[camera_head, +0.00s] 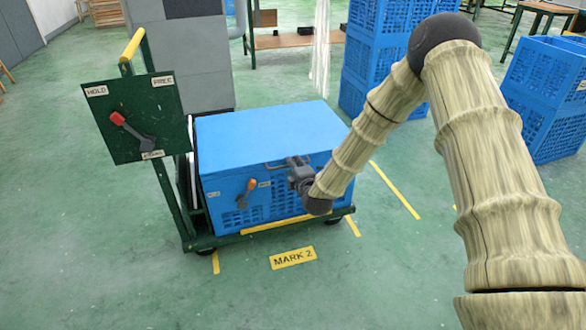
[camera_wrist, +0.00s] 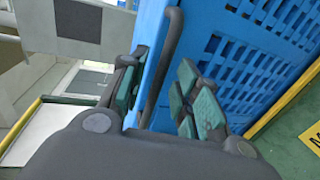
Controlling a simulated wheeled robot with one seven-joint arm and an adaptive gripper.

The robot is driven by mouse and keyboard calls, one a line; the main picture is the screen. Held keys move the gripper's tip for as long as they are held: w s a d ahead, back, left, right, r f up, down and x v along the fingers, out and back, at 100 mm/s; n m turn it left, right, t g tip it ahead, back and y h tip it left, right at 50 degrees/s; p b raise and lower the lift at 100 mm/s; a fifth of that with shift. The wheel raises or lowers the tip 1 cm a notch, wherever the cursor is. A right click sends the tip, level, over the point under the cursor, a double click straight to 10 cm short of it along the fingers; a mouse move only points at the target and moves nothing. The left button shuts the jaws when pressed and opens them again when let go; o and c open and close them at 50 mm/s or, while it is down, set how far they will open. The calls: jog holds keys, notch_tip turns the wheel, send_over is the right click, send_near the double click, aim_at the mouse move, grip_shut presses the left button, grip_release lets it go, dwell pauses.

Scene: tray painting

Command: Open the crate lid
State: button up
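A blue crate (camera_head: 284,206) sits on a green trolley, and its flat blue lid (camera_head: 262,130) lies shut on top. A dark bar handle (camera_head: 277,164) is at the lid's front edge; it also shows in the wrist view (camera_wrist: 166,60). My gripper (camera_head: 296,172) is at the handle's right part. In the wrist view my gripper (camera_wrist: 158,98) is open, with green-padded fingers on either side of the bar and gaps showing. An orange-tipped latch (camera_head: 247,190) is on the crate front, pointing up to the right.
The trolley (camera_head: 190,243) has a yellow-topped post and a dark green panel (camera_head: 134,118) with a red-tipped lever, marked HOLD and FREE. A yellow MARK 2 label (camera_head: 293,258) is on the floor. Stacked blue crates (camera_head: 545,90) stand at the right and behind. Floor in front is clear.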

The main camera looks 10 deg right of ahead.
jog(key=shift+w+f, duration=0.1)
jog(key=shift+w, duration=0.6)
jog(key=shift+c, duration=0.2)
grip_shut()
